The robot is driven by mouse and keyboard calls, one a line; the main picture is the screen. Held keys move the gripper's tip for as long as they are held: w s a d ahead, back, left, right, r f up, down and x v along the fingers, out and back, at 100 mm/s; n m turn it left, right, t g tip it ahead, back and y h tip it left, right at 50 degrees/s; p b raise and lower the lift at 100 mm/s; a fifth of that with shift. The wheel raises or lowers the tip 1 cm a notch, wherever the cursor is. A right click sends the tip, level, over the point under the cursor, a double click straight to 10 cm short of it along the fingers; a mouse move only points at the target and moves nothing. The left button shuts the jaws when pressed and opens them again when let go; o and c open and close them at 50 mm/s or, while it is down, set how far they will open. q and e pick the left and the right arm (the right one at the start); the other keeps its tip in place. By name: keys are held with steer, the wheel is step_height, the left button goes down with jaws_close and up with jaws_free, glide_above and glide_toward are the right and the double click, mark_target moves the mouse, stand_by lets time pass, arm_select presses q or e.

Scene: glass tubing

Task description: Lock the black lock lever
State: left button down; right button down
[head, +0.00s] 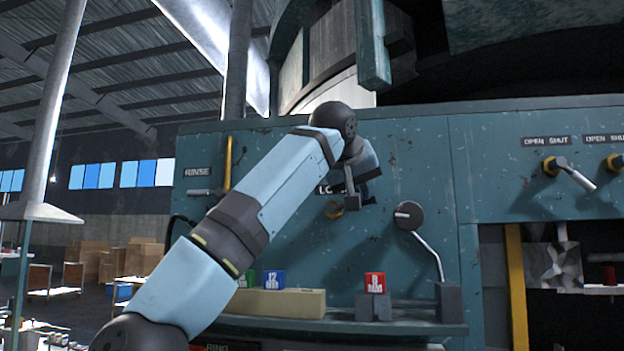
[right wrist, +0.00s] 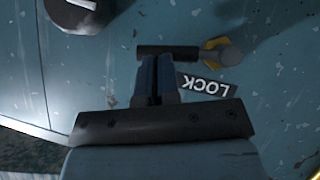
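The black lock lever (right wrist: 165,50) shows in the right wrist view as a short dark bar lying crosswise, with a brass hub (right wrist: 222,52) at its right end. An upside-down LOCK label (right wrist: 203,85) is beside it. My left gripper is not in view.
Below, a ledge (head: 340,326) carries a red block (head: 375,282), a blue block (head: 274,280) and a beige bar (head: 300,303). OPEN/SHUT levers (head: 570,174) are at far right.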

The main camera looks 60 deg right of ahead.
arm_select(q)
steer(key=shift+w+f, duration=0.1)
arm_select(e)
steer(key=shift+s+d+f, duration=0.15)
steer(key=shift+s+f, duration=0.05)
steer(key=shift+f, duration=0.05)
stand_by(0.6)
